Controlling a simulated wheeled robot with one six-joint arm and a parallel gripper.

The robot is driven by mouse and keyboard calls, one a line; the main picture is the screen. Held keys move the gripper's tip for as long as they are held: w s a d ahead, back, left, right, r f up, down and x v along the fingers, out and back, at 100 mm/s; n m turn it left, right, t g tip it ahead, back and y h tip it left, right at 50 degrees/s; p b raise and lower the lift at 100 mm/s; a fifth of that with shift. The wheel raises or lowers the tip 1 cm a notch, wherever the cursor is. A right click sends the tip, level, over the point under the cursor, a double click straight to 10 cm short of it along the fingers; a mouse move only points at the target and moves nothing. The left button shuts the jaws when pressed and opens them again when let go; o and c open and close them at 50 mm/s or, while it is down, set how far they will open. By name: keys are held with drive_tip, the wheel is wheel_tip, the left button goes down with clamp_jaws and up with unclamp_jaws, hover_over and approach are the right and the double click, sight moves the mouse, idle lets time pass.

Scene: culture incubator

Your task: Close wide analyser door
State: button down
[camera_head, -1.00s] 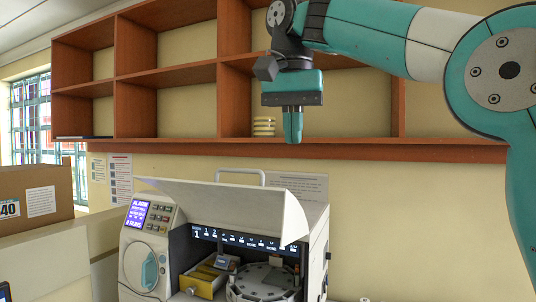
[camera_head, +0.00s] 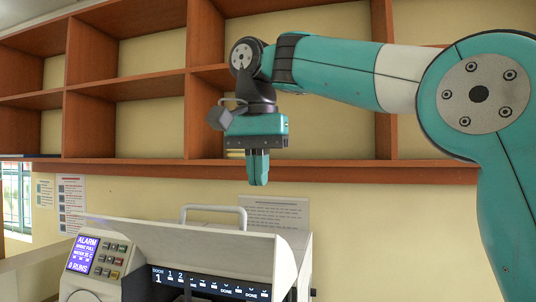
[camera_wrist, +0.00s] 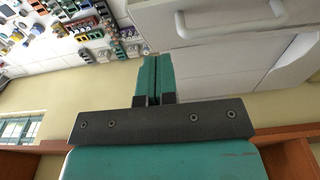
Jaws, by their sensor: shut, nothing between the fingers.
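The white analyser (camera_head: 303,262) stands low in the head view, its bottom cut off. Its wide door (camera_head: 205,245) is raised, a pale panel sticking out over the dark front opening. A white bar handle (camera_head: 214,208) rises at the top behind the panel; a white handle also shows in the wrist view (camera_wrist: 230,22). My gripper (camera_head: 258,184) points down above the analyser, clear of door and handle. In the wrist view its two teal fingers (camera_wrist: 147,62) are together with nothing between them. The analyser's inside is mostly hidden.
A wooden shelf unit (camera_head: 130,168) runs along the wall behind my gripper. A control panel (camera_head: 98,256) with a lit alarm screen is at the analyser's left. Many small items (camera_wrist: 55,25) show at the wrist view's top left. The wall right of the analyser is clear.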

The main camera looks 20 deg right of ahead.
drive_tip(key=f+b, duration=0.1)
drive_tip(key=f, duration=0.1)
drive_tip(key=f+b, duration=0.1)
drive_tip(key=f, duration=0.1)
drive_tip(key=s+a+f+b, duration=0.1)
drive_tip(key=f+b, duration=0.1)
drive_tip(key=shift+s+a+f+b, duration=0.1)
drive_tip(key=shift+s+f+b, duration=0.05)
drive_tip(key=shift+f+b, duration=0.2)
